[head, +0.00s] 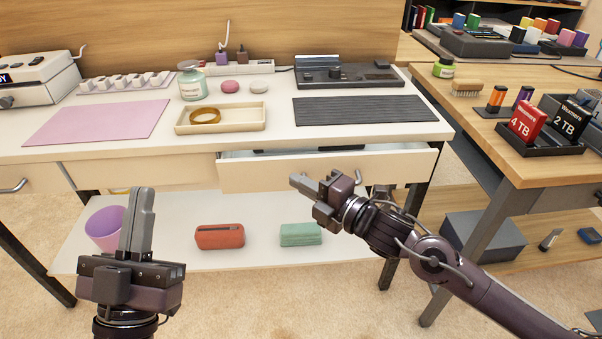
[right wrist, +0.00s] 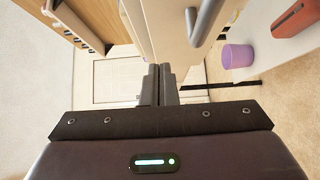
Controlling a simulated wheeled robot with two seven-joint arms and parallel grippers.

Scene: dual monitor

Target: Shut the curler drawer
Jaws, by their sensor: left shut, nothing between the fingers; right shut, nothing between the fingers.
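The curler drawer (head: 255,177) sticks out from under the right part of the white desk, partly open. A strip of its inside shows behind the front panel, with dark items mostly hidden by the desktop. My right gripper (head: 294,180) is shut and empty, its fingers pointing left in front of the drawer front; I cannot tell whether they touch. In the right wrist view, its shut fingers (right wrist: 159,72) lie beside a pale panel with a grey handle (right wrist: 207,20). My left gripper (head: 146,192) is shut and empty, pointing up, lower left and apart from the drawer.
The desktop holds a tray (head: 222,127), a jar (head: 192,80), a pink mat (head: 97,122) and a dark mat (head: 361,109). The lower shelf holds a purple bin (head: 104,229), red case (head: 220,236) and green cloth (head: 300,234). A wooden table (head: 492,164) stands right.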

